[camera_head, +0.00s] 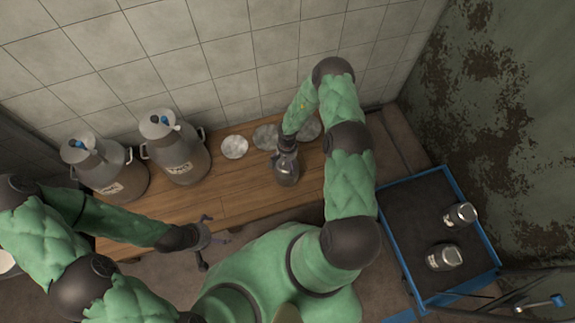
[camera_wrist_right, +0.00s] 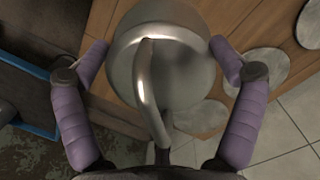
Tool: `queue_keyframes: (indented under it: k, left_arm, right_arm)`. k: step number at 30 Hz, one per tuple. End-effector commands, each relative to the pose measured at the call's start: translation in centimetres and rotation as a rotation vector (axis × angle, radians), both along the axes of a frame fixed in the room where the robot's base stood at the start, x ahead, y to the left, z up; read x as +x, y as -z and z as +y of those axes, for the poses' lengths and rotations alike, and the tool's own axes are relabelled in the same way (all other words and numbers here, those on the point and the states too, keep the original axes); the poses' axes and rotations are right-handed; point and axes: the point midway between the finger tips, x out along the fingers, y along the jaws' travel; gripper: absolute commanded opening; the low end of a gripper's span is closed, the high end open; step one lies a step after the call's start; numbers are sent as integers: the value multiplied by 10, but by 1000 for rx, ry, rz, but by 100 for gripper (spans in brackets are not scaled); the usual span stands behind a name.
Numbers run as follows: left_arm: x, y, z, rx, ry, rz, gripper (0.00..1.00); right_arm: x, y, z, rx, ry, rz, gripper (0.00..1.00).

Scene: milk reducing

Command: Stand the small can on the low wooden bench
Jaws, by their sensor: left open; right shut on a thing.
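The small can (camera_head: 287,170) is grey metal and is over the right part of the low wooden bench (camera_head: 235,190). My right gripper (camera_head: 286,148) is shut on its top from above. In the right wrist view the can's round lid and curved handle (camera_wrist_right: 150,85) fill the space between the purple fingers of this gripper (camera_wrist_right: 160,55). The can looks about upright. I cannot tell whether its base touches the bench. My left gripper (camera_head: 207,232) is open and empty by the bench's front edge.
Two large milk cans (camera_head: 176,150) (camera_head: 110,168) stand at the bench's left. Pale round discs (camera_head: 234,147) lie along its back, near the tiled wall. A blue-edged cart (camera_head: 412,275) at right carries two more small cans (camera_head: 460,214) (camera_head: 444,257). Bare bench lies left of the held can.

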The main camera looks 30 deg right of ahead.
Motion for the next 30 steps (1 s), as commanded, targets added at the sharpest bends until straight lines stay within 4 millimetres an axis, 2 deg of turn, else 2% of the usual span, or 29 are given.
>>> queue_keyframes:
  k: [5, 12, 24, 25, 26, 30]
  left_arm:
    - [0, 6, 0, 0, 0, 0, 100]
    - [0, 18, 0, 0, 0, 0, 100]
    - [0, 19, 0, 0, 0, 0, 100]
    - [0, 19, 0, 0, 0, 0, 100]
    - [0, 19, 0, 0, 0, 0, 100]
    - [0, 19, 0, 0, 0, 0, 100]
  right_arm:
    - [9, 9, -3, -1, 1, -4, 34]
    - [9, 37, -3, -1, 1, -2, 34]
    - [9, 40, -3, -1, 2, -4, 34]
    - [8, 42, -3, 0, 1, -1, 96]
    - [8, 41, -3, 0, 1, -1, 100]
    - [8, 41, -3, 0, 1, -1, 100]
